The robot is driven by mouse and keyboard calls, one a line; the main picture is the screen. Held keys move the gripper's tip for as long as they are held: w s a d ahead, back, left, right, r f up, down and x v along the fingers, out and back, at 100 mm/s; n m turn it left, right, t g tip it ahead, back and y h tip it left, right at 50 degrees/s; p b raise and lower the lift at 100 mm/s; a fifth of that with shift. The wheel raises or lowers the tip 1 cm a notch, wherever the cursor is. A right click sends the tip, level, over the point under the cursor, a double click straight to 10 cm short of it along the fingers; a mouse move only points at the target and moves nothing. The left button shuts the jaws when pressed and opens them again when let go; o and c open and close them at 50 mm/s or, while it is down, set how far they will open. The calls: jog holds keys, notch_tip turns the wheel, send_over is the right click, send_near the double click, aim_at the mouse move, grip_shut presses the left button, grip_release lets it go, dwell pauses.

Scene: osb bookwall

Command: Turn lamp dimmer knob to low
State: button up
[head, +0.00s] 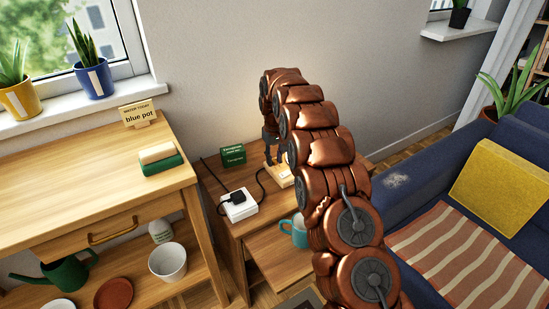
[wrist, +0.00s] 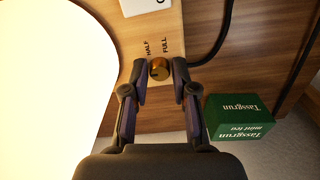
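The brass dimmer knob (wrist: 159,68) sits on a light wooden lamp base (wrist: 140,25) in the wrist view. The printed words HALF and FULL show beside it; I cannot tell which mark the knob points to. My gripper (wrist: 160,70) is open, with one fingertip on each side of the knob and a small gap on both sides. The bright white lampshade (wrist: 50,80) fills the left of the wrist view. In the head view my gripper (head: 273,158) is above the lamp base (head: 279,178), and my arm hides the knob and most of the lamp.
A green tea box (head: 233,156) stands at the back of the side table (head: 215,183), close to my gripper in the wrist view. A white socket block (head: 239,208) with a black plug and cord lies in front. A teal mug (head: 299,229) is below. A blue sofa (head: 420,165) stands right.

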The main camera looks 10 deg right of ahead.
aim_at(275, 160)
jog(key=shift+o, duration=1.3)
notch_tip(275, 160, up, 12)
jog(key=s+r+g, duration=0.1)
jog(key=s+r, duration=0.2)
jog(key=s, duration=0.9)
jog(key=s+r, duration=0.3)
jog(key=s, duration=0.8)
jog(key=s+f+m+g, duration=0.1)
jog(key=s+f, duration=0.2)
jog(key=s, duration=1.2)
jog(key=s+f+m+g, duration=0.1)
jog(key=s+f, duration=0.2)
jog(key=s, duration=1.1)
notch_tip(275, 160, up, 26)
jog(key=s+t+p, duration=0.1)
jog(key=p, duration=2.3)
jog(key=shift+s+a+f, duration=0.25)
jog(key=shift+s+a, duration=0.05)
jog(key=shift+s, duration=0.1)
